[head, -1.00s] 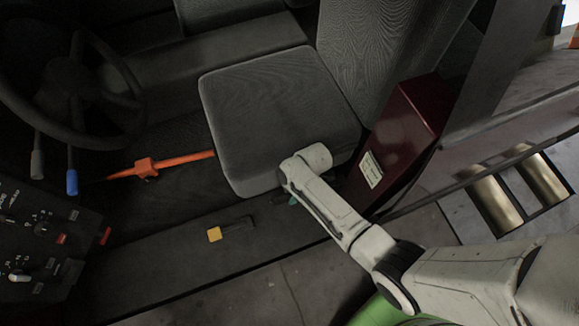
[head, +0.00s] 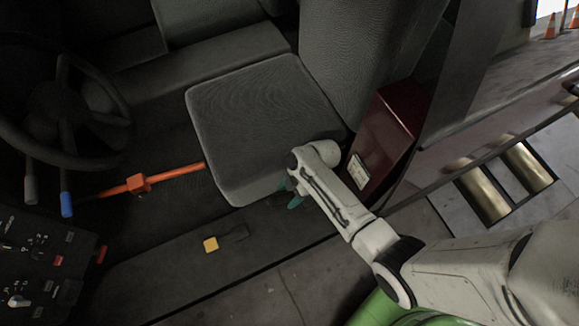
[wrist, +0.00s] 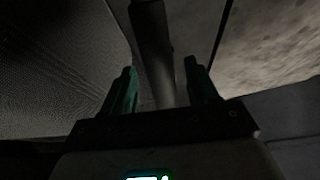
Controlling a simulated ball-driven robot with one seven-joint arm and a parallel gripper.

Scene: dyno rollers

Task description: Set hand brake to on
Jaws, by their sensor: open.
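No label marks the hand brake. A yellow-knobbed lever (head: 211,244) lies on the dark sill beside the seat in the head view. An orange lever or bar (head: 138,183) lies on the floor left of the seat. My gripper (head: 292,196) is by the seat's front right edge, right of the yellow knob, mostly hidden behind my wrist; a teal finger shows. In the wrist view, my gripper (wrist: 158,66) is open, its two teal fingers apart. A dark grey rod-like part (wrist: 153,50) shows between and beyond them; I cannot tell what it is or whether they touch it.
The grey seat (head: 262,120) is close to my gripper. A dark red box (head: 388,130) stands right of it. The steering wheel (head: 60,110) and switch panel (head: 35,265) are at the left. Metal rollers (head: 505,185) lie in the floor outside at the right.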

